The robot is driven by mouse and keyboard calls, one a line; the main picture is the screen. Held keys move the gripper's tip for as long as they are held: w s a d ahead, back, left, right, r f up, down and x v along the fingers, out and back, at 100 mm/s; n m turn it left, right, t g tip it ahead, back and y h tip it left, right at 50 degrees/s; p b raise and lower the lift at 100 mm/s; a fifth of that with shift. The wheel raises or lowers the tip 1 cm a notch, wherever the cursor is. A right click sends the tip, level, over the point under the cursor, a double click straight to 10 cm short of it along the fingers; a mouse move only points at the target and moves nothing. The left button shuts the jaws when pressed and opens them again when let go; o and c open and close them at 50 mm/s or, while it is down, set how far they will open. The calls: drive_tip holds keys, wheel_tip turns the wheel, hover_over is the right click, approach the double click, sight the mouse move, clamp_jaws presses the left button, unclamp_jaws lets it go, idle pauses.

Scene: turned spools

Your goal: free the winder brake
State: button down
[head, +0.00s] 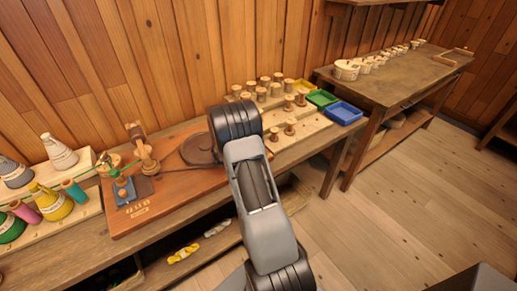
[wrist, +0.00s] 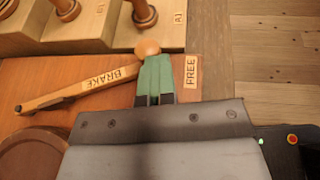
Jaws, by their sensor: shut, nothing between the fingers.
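The wooden brake lever (wrist: 85,90), marked BRAKE, lies slanted across the reddish winder board (wrist: 50,70) in the wrist view. Its round orange-brown knob (wrist: 148,47) is at the upper right end. A small plate marked FREE (wrist: 192,71) is on the board just right of my gripper. My gripper (wrist: 158,62) has green fingers, shut together and empty. The fingers lie against or over the lever's knob end, left of the FREE plate; I cannot tell whether they touch it. In the head view, the winder (head: 140,150) shows, but my arm hides the lever and gripper.
Wooden spools (head: 262,92) stand on a stepped rack behind the board. Green (head: 321,98) and blue (head: 344,112) trays sit at the bench's right end. Cones of thread (head: 50,200) stand at left. A second table (head: 400,75) is at right, with open floor in front.

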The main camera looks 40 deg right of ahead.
drive_tip(key=shift+d+r, duration=0.15)
drive_tip(key=shift+r, duration=0.1)
drive_tip(key=s+a+r, duration=0.1)
drive_tip(key=s+a, duration=0.1)
drive_tip(key=a, duration=0.4)
drive_tip(key=s+a+r, duration=0.2)
drive_tip(key=a, duration=0.4)
drive_tip(key=shift+s+a+r, duration=0.2)
drive_tip(key=shift+s+a, duration=0.15)
drive_tip(key=shift+s, duration=0.05)
